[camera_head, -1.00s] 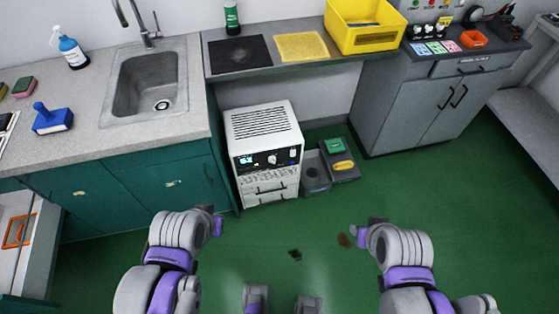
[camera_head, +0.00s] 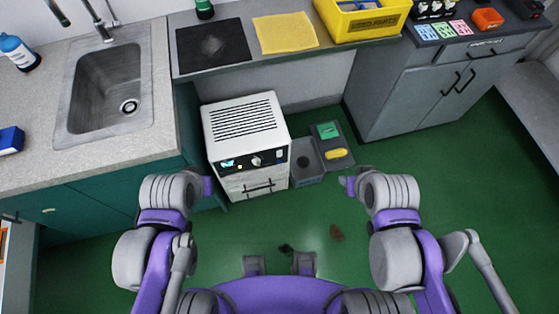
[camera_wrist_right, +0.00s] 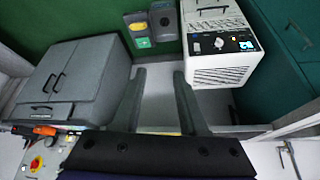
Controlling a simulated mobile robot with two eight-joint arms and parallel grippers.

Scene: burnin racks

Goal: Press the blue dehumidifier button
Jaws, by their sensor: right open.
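The white dehumidifier (camera_head: 245,124) stands on the green floor below the counter, with a slotted top and a dark front panel (camera_head: 252,161). The panel carries a lit blue patch (camera_head: 228,163) at its left and a round knob; I cannot tell which small mark is the blue button. In the right wrist view the dehumidifier (camera_wrist_right: 222,68) appears inverted, beyond the fingers. My right gripper (camera_wrist_right: 160,75) is open and empty; in the head view it (camera_head: 348,184) is right of the dehumidifier, apart from it. My left gripper (camera_head: 208,186) is in front of its left side; its fingers are unclear.
Grey bins (camera_head: 306,160) stand right of the dehumidifier. The sink counter (camera_head: 35,100) is at left and a grey cabinet (camera_head: 420,92) at back right. A yellow crate (camera_head: 364,22) sits on the shelf.

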